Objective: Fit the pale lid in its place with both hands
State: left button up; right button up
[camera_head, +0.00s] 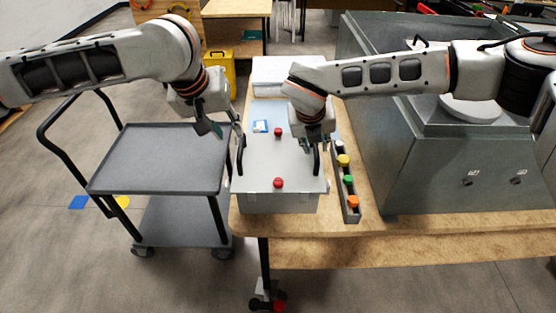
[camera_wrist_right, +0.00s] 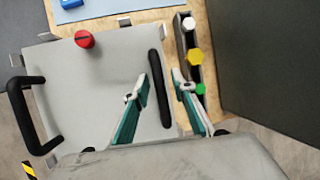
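The pale grey lid (camera_head: 265,165) lies flat on top of a grey box (camera_head: 275,204) on the wooden table. It carries red knobs near its far edge (camera_head: 278,132) and near edge (camera_head: 278,183), and a black handle on each side. My right gripper (camera_wrist_right: 160,78) is open, its fingertips on either side of the lid's right handle (camera_wrist_right: 158,88), with a gap visible. My left gripper (camera_head: 222,128) is open above the lid's left handle (camera_head: 240,158), apart from it. The left handle (camera_wrist_right: 25,112) shows empty in the right wrist view. Whether the lid is seated is unclear.
A narrow rack (camera_head: 351,214) with coloured caps stands right of the lid. A big grey-green cabinet (camera_head: 430,170) is further right. A white box (camera_head: 268,68) and a light blue surface lie behind. A grey cart (camera_head: 160,155) stands left, its top empty.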

jog(key=shift+s+a+r, duration=0.1)
jog(key=shift+r, duration=0.2)
pick_arm(q)
jog(key=shift+s+a+r, duration=0.15)
jog(key=shift+s+r, duration=0.15)
jog(key=shift+r, duration=0.35)
pick_arm(e)
jog(key=v, duration=1.1)
jog(key=shift+s+r, duration=0.15)
